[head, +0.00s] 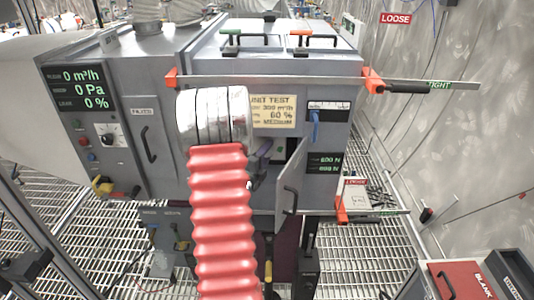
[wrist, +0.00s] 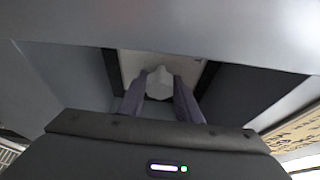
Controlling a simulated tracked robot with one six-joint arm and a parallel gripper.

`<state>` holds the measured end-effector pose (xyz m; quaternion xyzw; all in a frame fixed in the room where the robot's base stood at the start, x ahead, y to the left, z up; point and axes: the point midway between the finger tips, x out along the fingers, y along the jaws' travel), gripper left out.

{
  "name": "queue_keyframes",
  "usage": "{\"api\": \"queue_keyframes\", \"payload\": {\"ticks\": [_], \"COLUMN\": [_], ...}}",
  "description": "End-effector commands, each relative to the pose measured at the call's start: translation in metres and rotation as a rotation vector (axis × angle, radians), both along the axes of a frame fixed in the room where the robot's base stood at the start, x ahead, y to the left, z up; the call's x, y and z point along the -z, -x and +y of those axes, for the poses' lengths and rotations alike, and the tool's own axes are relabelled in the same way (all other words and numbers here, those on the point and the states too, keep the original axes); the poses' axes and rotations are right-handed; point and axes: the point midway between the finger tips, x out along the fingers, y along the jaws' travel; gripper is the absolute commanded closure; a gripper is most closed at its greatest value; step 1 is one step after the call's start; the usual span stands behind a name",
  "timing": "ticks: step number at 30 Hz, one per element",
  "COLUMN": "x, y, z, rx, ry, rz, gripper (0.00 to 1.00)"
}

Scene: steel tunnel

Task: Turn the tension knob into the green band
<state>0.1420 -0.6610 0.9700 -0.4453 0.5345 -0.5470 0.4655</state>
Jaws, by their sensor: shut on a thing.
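In the wrist view, a pale grey faceted knob (wrist: 159,88) sits inside a recess in the grey cabinet. My gripper (wrist: 160,78) has its two purple fingers on either side of the knob, shut on it. In the head view, my gripper (head: 262,153) reaches into a dark opening in the cabinet front (head: 340,80), and the knob itself is hidden. A small dark display (head: 324,162) shows two green readings ending in N, too small to read surely. A white scale panel (head: 329,106) sits above it. I cannot make out a green band.
An open grey hatch door (head: 291,185) stands just right of the opening. A long metal bar (head: 270,82) with orange clamps crosses the cabinet above. A blue handle (head: 315,125) hangs beside the opening. A red case (head: 460,282) lies at lower right.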

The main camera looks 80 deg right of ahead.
Motion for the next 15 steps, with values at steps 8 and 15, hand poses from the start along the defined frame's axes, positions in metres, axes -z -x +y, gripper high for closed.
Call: {"api": "queue_keyframes", "payload": {"ticks": [8, 15], "x": [0.0031, 0.0018], "y": [0.0001, 0.0], "z": [0.0009, 0.0005], "rx": [0.0, 0.0], "ry": [-0.007, -0.004], "rz": [0.0, -0.001], "gripper": [0.62, 0.5]}}
